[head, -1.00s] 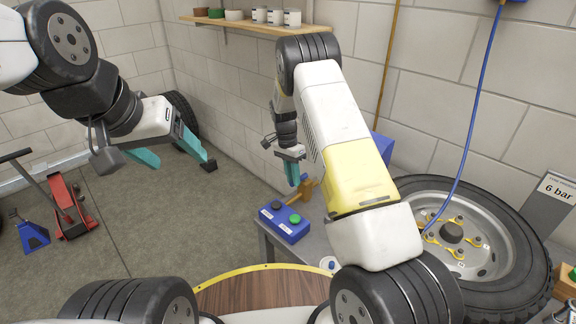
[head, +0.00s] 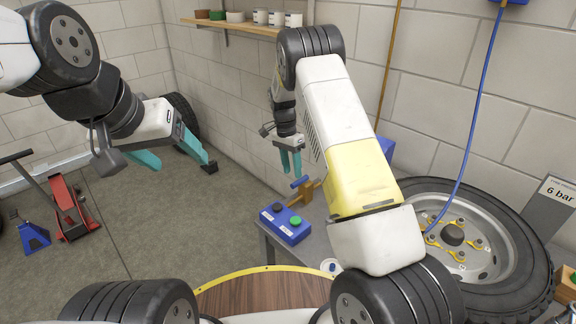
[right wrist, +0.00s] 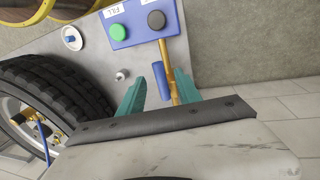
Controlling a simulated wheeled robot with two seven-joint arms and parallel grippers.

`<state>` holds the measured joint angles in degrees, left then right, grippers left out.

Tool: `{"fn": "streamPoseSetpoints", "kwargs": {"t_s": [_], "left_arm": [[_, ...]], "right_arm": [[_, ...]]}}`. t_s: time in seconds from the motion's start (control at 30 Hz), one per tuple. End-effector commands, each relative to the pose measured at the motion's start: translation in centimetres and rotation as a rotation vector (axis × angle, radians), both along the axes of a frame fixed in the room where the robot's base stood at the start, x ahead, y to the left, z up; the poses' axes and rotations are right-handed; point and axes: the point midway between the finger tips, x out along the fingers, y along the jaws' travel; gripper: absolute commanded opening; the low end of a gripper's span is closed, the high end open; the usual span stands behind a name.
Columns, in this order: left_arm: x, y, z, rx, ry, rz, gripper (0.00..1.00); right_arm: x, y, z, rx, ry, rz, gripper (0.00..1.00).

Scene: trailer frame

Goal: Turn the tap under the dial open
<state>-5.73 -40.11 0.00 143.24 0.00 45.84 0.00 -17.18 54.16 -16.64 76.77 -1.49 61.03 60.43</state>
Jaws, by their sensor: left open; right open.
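The tap is a brass body (head: 307,191) with a short blue handle (head: 299,182), behind the blue button box. In the right wrist view the blue handle (right wrist: 172,84) shows close to the right-hand finger; whether they touch I cannot tell. My right gripper (head: 291,167) is open, pointing down just above and to the left of the tap. It also shows in the right wrist view (right wrist: 148,92). My left gripper (head: 178,158) is open and empty over the floor at left. I see no dial; my right arm covers part of the area behind the tap.
A blue box (head: 285,224) with a green and a dark button sits on the grey bench's corner. A wheel (head: 470,235) lies on the bench at right, with a blue hose hanging over it. A wooden shelf (head: 228,25) is on the back wall. A red jack (head: 72,208) stands on the floor.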

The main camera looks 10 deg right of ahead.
Motion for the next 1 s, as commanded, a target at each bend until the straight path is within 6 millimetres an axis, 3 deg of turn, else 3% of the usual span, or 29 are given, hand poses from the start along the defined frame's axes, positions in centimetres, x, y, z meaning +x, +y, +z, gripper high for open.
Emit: {"fn": "streamPoseSetpoints", "kwargs": {"t_s": [0.2,0.67,0.77,1.0], "left_arm": [[0.0,0.0,0.0,0.000,0.000,0.000,0.71],[0.0,0.0,0.0,0.000,0.000,0.000,0.71],[0.0,0.0,0.0,0.000,0.000,0.000,0.71],[0.0,0.0,0.0,0.000,0.000,0.000,0.71]], "right_arm": [[0.5,0.3,2.8,0.000,-0.001,-0.001,0.41],[0.4,0.3,3.9,0.007,-0.005,0.004,0.41],[-0.1,-0.1,6.1,0.037,-0.026,0.028,0.41],[-4.5,-1.8,15.8,0.163,-0.139,0.183,0.41]]}}
